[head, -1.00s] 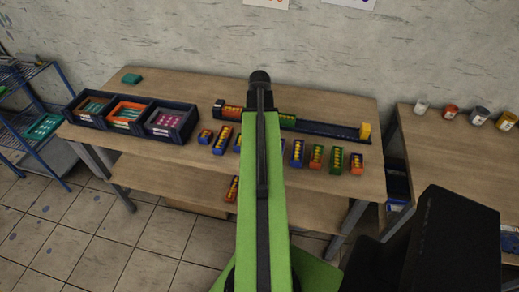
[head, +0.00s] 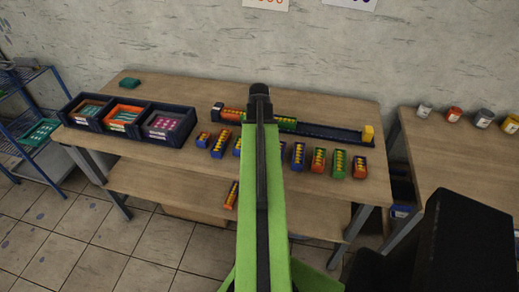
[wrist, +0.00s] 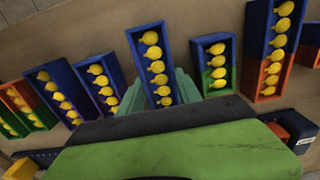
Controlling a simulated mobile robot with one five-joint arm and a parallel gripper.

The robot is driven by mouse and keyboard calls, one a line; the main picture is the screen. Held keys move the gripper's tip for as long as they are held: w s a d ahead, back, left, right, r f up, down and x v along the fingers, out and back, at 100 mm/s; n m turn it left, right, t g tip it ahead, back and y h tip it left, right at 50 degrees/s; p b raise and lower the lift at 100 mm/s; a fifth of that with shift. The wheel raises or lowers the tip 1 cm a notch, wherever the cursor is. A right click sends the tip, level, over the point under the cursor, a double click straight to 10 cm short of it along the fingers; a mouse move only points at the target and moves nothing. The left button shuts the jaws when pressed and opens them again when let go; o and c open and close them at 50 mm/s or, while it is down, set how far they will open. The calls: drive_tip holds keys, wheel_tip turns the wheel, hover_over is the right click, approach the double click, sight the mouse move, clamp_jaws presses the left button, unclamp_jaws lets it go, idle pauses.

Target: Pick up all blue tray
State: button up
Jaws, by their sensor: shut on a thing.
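My gripper (wrist: 162,92) has its teal fingers on either side of a blue tray (wrist: 137,48) holding a column of yellow balloons, and is shut on it. The held tray looks larger than the trays beside it; whether it is off the table is hard to tell. In the wrist view a blue-purple tray (wrist: 85,76) stands to its left and a blue-green tray (wrist: 200,60) to its right. A blue-orange tray (wrist: 257,40) is further right. In the head view my arm hides the gripper and held tray. A blue tray (head: 298,156) stands just right of the arm.
The wooden table (head: 190,175) also holds a dark rail (head: 325,132) behind the row and several dark bins (head: 172,143) at left. Mixed-colour trays (head: 338,164) stand close together at right. A second table (head: 455,170) with jars is at right, a blue shelf (head: 35,120) at left.

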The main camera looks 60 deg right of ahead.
clamp_jaws()
drive_tip(key=shift+r, duration=0.1)
